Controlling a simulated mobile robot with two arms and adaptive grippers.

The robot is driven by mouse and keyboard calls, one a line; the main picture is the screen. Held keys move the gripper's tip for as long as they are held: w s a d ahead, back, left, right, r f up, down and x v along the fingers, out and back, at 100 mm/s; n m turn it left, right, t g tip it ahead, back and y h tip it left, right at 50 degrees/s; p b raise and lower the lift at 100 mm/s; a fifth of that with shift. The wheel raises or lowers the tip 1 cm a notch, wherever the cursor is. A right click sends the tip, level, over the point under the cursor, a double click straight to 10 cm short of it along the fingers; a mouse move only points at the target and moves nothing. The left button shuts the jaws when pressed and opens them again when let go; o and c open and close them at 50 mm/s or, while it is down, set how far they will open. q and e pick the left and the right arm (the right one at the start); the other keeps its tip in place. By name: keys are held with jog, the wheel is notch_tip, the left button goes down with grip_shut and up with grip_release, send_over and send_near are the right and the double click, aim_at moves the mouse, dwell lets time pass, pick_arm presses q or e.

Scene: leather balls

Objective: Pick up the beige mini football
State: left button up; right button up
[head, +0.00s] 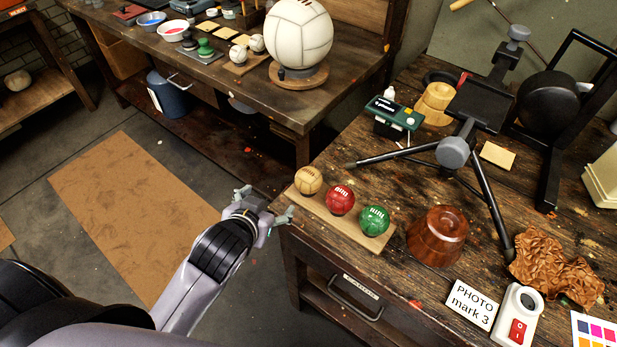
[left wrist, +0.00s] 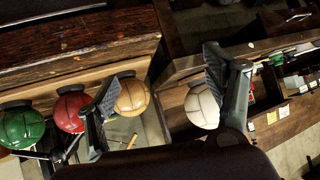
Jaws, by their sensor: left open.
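The beige mini football (head: 308,180) sits at the left end of a small wooden strip (head: 335,222) near the workbench edge. A red ball (head: 340,199) and a green ball (head: 374,220) stand beside it on the strip. My left gripper (head: 265,204) is open and empty, left of the beige ball and off the bench's corner, apart from it. In the left wrist view the beige ball (left wrist: 132,97) shows beside one open finger, which hides part of its left side; the red ball (left wrist: 70,112) and green ball (left wrist: 20,130) are farther left. My right gripper is not in view.
A brown wooden pedestal (head: 437,237) and a black tripod stand (head: 484,185) stand right of the balls. A second bench holds a large white ball (head: 298,34). The floor left of my gripper is open.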

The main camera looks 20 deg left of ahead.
pick_arm(q)
jog(key=w+d+r+m+t+h, duration=0.1)
jog(key=w+d+r+t+h, duration=0.25)
jog(key=r, duration=0.55)
jog(key=w+d+r+m+t+h, duration=0.1)
jog(key=w+d+r+m+t, duration=0.1)
jog(key=w+r+t, duration=0.6)
jog(key=s+d+r+m+g+h, duration=0.3)
jog(key=d+r+m+g+h, duration=0.35)
jog(key=m+h, duration=0.2)
jog(key=s+d+r+m+g+h, duration=0.3)
jog(key=d+r+m+g+h, duration=0.2)
jog(key=d+m+g+h, duration=0.3)
jog(key=g+y, duration=0.6)
jog(key=y, duration=0.9)
send_near(303, 172)
jog(key=p+x, duration=0.3)
jog(key=x, duration=0.4)
jog(key=shift+d+f, duration=0.2)
jog(key=shift+f, duration=0.15)
jog(key=shift+d+f+p, duration=0.3)
jog(key=shift+f+p, duration=0.1)
jog(key=shift+f, duration=0.1)
jog(key=p+x, duration=0.1)
jog(key=x, duration=0.2)
jog(key=shift+w+f, duration=0.1)
jog(key=shift+f, duration=0.2)
jog(key=shift+d+f, duration=0.15)
jog(key=shift+f, duration=0.15)
